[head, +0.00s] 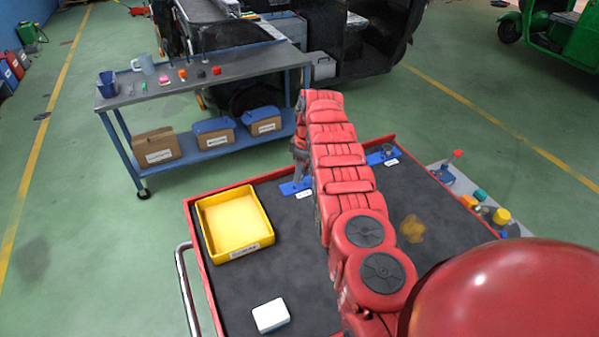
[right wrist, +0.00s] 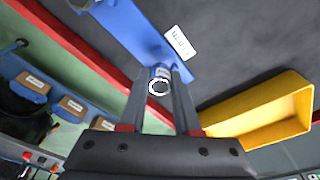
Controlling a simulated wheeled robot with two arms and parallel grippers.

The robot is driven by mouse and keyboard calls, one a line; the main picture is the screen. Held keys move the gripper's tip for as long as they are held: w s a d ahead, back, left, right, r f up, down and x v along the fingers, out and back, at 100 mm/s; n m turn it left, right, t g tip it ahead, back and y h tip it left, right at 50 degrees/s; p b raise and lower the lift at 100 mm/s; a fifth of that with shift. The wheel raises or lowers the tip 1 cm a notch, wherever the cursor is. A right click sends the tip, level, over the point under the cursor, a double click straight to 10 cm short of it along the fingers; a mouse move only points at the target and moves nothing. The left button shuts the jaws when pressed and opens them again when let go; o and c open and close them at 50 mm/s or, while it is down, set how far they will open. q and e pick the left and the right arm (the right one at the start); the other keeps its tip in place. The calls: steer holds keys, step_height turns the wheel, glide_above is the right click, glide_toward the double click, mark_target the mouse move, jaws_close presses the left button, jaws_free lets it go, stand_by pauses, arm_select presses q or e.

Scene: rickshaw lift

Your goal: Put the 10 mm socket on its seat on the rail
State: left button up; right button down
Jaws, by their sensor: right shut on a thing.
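My right gripper (right wrist: 162,76) is shut on a small silver socket (right wrist: 159,86), seen between its fingertips in the right wrist view. The socket's open round end faces the camera. The blue rail (right wrist: 143,32) lies just beyond the fingertips, with a white label (right wrist: 180,42) beside it. I cannot tell whether the socket touches the rail. In the head view my right gripper (head: 298,158) points down above the left part of the blue rail (head: 288,188). My arm hides the rail's middle; its right part (head: 376,158) shows. The socket is too small to see there. My left gripper is out of view.
The rail is on a dark, red-edged cart top (head: 262,301). A yellow tray (head: 205,225) and a white box (head: 271,315) sit at its left. Colourful items (head: 502,216) stand along its right side. A metal workbench (head: 230,83) stands behind.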

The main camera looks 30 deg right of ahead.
steer(key=shift+f+b, duration=0.6)
steer(key=shift+b, duration=0.1)
stand_by(0.7)
steer(key=shift+f, duration=0.15)
steer(key=shift+s, duration=0.1)
